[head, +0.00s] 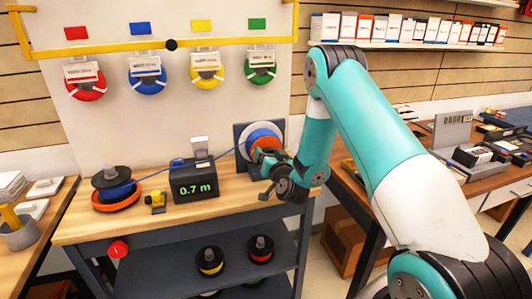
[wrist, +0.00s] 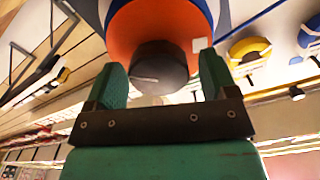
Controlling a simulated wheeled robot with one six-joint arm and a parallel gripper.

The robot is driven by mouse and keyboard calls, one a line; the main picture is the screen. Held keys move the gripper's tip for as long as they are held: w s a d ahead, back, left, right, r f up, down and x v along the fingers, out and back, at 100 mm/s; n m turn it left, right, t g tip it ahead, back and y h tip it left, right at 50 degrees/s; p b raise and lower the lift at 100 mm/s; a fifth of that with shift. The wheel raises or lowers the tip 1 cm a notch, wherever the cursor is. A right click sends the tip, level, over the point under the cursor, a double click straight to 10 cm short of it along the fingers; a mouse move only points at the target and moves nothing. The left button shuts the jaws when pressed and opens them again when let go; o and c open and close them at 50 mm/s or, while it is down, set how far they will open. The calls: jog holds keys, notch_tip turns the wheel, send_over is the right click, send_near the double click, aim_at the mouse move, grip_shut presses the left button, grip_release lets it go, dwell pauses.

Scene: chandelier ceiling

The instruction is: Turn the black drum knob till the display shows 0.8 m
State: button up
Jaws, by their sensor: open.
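The display box (head: 194,181) stands on the workbench and reads 0.7 m in green. To its right, the upright drum (head: 262,137) has an orange face and a blue band, and a blue line runs from it towards the box. My gripper (head: 267,178) is in front of the drum, which it partly covers in the head view. In the wrist view the black drum knob (wrist: 158,67) sticks out of the orange face (wrist: 130,30). My gripper's two green fingers (wrist: 158,82) are open, one on each side of the knob, with gaps visible. Contact cannot be seen.
A black and blue spool on an orange base (head: 116,190) and a small yellow device (head: 155,202) stand left of the display. Several coloured coils hang on the wall panel (head: 205,110). Spools lie on the lower shelf (head: 235,277). A cluttered bench (head: 440,165) stands at the right.

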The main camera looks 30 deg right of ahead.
jog(key=c, duration=0.9)
jog(key=shift+d+m+b, duration=0.1)
jog(key=shift+m+b, duration=0.3)
jog(key=shift+m, duration=1)
jog(key=shift+c, duration=0.2)
jog(key=shift+f, duration=0.1)
jog(key=o, duration=0.9)
jog(key=shift+o, duration=0.2)
